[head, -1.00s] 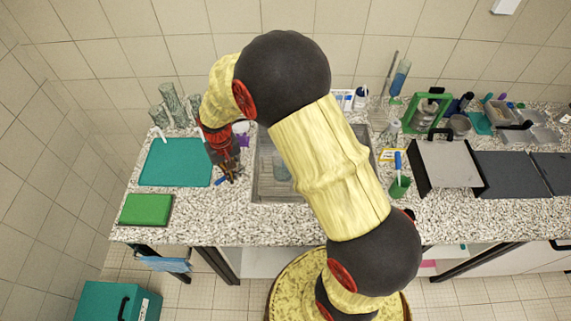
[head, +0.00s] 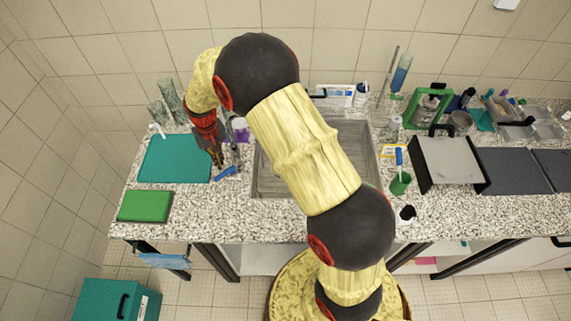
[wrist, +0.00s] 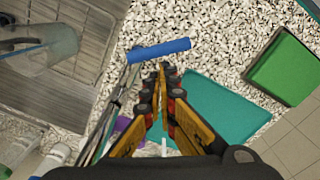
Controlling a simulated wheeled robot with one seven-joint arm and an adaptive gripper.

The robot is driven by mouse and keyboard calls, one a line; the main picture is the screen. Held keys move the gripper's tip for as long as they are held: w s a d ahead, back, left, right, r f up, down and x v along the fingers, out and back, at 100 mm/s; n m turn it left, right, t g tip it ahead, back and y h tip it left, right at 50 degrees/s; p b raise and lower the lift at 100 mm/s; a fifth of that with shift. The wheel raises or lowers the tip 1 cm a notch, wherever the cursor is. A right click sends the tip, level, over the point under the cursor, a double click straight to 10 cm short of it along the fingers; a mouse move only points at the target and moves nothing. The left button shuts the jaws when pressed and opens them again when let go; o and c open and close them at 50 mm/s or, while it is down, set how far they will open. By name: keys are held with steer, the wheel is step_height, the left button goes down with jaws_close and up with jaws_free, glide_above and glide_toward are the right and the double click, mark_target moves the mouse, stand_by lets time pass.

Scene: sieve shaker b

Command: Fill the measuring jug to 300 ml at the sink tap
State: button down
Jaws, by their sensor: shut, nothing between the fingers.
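A clear jug-like vessel (wrist: 48,42) with a faint bluish tint stands in the sink, at the upper left of the wrist view. Its scale and water level cannot be read, and my arm hides it in the head view. The sink (head: 265,182) lies to the right of my gripper in the head view and also shows in the wrist view (wrist: 90,22). My gripper (head: 219,163) is shut and empty over the counter left of the sink; its fingertips show in the wrist view (wrist: 161,68). I cannot clearly make out the tap.
A blue cylindrical piece (wrist: 158,50) and thin metal rods (wrist: 118,95) lie close to my fingertips. A teal mat (head: 172,160) and green block (head: 145,206) are to the left. Tall glass cylinders (head: 170,100) stand behind.

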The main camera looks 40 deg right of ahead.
step_height(320, 180, down, 3)
steer(key=shift+r+b, duration=0.15)
steer(key=shift+b, duration=0.35)
